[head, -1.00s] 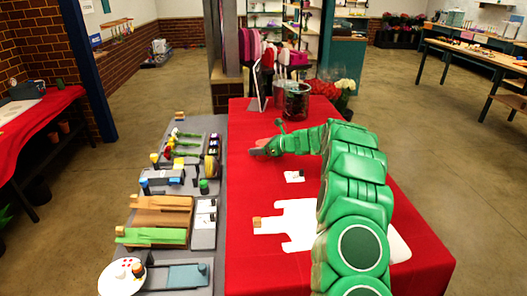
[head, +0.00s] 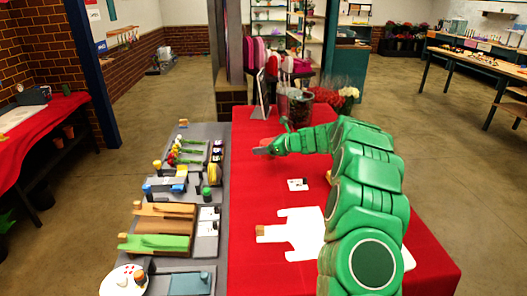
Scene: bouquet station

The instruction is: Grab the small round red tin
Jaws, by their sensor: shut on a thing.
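My gripper (head: 260,151) is at the end of my green arm, over the far left part of the red-covered table (head: 245,200). Its grey fingers point left and are shut on a small reddish thing (head: 267,142), which I take to be the small round red tin. Only a little of it shows between and behind the fingers, and red on red makes its outline hard to tell. I cannot tell whether it is clear of the cloth.
A framed panel (head: 261,92) and a dark glass vessel (head: 300,108) stand beyond my gripper. A small white card (head: 298,184) and a white cut-out board (head: 300,240) lie nearer. A grey bench (head: 222,245) with several tools and trays is on the left.

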